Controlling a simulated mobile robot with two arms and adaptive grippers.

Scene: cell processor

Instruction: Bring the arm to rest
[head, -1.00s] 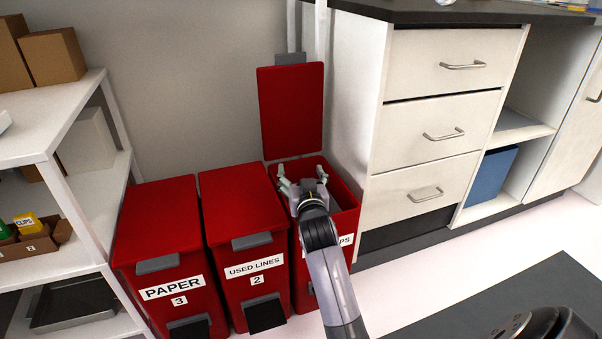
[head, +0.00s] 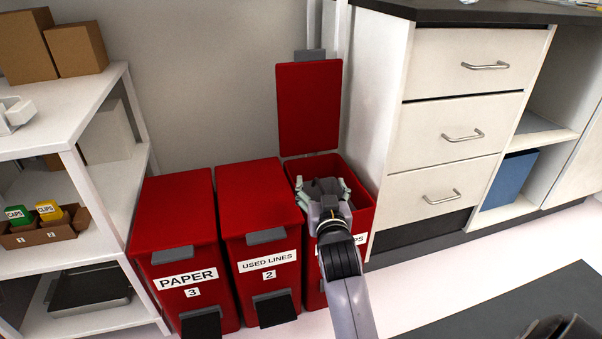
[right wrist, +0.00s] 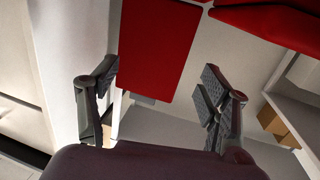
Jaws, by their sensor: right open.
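My right gripper (head: 322,188) is over the mouth of the rightmost red bin (head: 366,208), whose lid (head: 310,108) stands open against the wall. The gripper is open, and nothing shows between its fingers. In the right wrist view the two fingers (right wrist: 160,100) stand wide apart, with the red lid (right wrist: 160,45) beyond them. My arm hides part of this bin's label and front. The left gripper is not in view.
Two closed red bins stand to the left, labelled USED LINES (head: 250,200) and PAPER (head: 175,215). A white shelf (head: 110,100) with boxes is at the far left. A white drawer cabinet (head: 465,120) stands close on the right. Floor in front is open.

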